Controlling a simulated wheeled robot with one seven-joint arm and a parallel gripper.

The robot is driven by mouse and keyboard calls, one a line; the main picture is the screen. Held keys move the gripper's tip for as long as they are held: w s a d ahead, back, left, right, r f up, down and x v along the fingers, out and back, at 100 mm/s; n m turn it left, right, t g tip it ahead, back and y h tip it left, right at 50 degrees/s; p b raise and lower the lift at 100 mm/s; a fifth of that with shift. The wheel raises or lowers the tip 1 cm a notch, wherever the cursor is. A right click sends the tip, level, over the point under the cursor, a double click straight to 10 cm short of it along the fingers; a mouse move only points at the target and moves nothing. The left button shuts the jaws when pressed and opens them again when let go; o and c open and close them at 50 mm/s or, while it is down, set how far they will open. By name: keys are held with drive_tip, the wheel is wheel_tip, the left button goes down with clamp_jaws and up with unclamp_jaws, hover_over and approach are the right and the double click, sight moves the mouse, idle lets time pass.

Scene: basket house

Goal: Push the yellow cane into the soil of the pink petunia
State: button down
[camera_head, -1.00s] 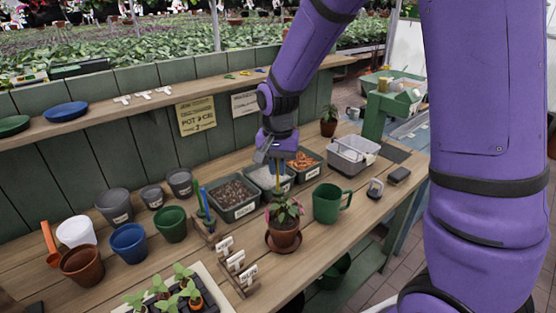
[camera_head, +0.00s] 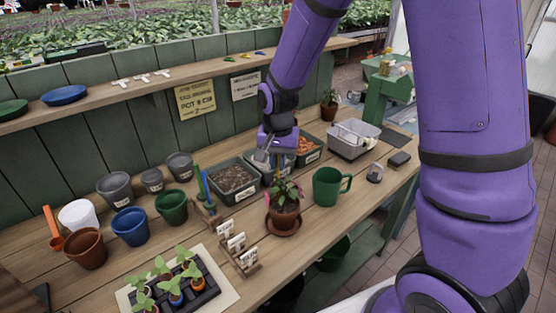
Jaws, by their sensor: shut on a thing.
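My gripper (camera_head: 276,156) is shut on the yellow cane (camera_head: 278,173) and holds it about upright, pointing down. It is just above the potted plant (camera_head: 286,190), whose leaves are dark green with a little pink at the left. The plant stands in a brown terracotta pot (camera_head: 285,220) on a saucer (camera_head: 270,224). The cane's lower end goes behind or among the leaves, so I cannot tell whether it touches the soil. The soil is mostly hidden.
A green mug (camera_head: 326,188) stands to the right of the pot. Label holders (camera_head: 238,250) and a seedling tray (camera_head: 205,298) are in front left. A stand with blue and green canes (camera_head: 204,190) is to the left. Soil bins (camera_head: 233,184) stand behind.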

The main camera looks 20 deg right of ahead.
drive_tip(key=c, duration=1.1)
unclamp_jaws()
wheel_tip(320, 180, up, 10)
drive_tip(key=shift+f, duration=0.1)
drive_tip(key=shift+r, duration=0.5)
